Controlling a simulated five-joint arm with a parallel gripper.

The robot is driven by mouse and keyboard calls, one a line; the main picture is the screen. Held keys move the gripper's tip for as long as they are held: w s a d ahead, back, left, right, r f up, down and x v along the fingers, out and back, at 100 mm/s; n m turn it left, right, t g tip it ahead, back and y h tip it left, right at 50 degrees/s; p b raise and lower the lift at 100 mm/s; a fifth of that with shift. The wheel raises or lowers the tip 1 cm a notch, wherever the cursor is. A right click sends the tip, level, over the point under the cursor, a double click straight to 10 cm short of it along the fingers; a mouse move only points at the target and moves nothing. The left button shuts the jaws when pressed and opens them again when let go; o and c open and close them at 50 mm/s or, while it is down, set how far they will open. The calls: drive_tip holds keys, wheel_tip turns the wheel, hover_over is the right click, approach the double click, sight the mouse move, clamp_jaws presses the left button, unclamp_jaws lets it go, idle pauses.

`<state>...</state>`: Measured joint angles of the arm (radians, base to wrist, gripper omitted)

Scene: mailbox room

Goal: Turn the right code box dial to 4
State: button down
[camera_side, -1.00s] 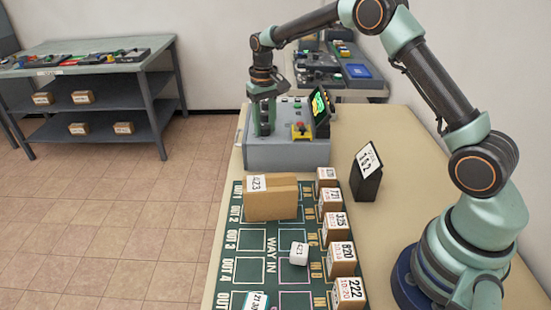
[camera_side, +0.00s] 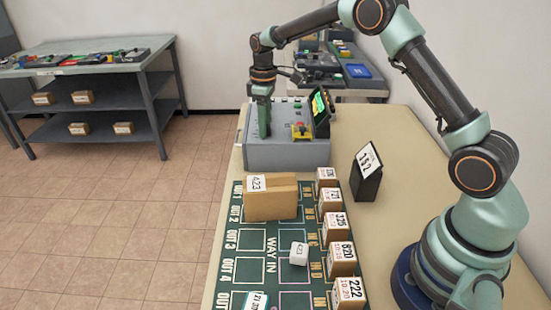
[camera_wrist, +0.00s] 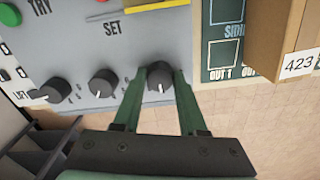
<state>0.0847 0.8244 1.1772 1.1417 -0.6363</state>
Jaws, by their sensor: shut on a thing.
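The grey code box (camera_side: 290,155) stands at the far end of the table in the side view. In the wrist view its face (camera_wrist: 75,45) shows a row of three black dials: a left dial (camera_wrist: 54,90), a middle dial (camera_wrist: 102,83) and a right dial (camera_wrist: 160,84). Each dial has a white pointer line. My gripper (camera_wrist: 160,75) has its two green fingers closed around the right dial, one on each side. In the side view my gripper (camera_side: 264,132) reaches down onto the box. The numbers around the right dial are mostly hidden by the fingers.
The box also carries a small screen (camera_side: 320,106), a yellow-and-red button block (camera_side: 300,130) and a green button (camera_wrist: 10,15). A cardboard box marked 423 (camera_side: 270,202) stands near its front. A black sign (camera_side: 366,178) and several small cartons (camera_side: 338,228) stand on the table.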

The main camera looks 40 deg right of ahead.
drive_tip(key=shift+w+r+n, duration=0.1)
drive_tip(key=shift+r+n, duration=0.05)
drive_tip(key=shift+n, duration=0.15)
idle(0.4)
drive_tip(key=shift+c, duration=2.3)
unclamp_jaws()
wheel_tip(320, 180, up, 12)
drive_tip(key=shift+r, duration=0.1)
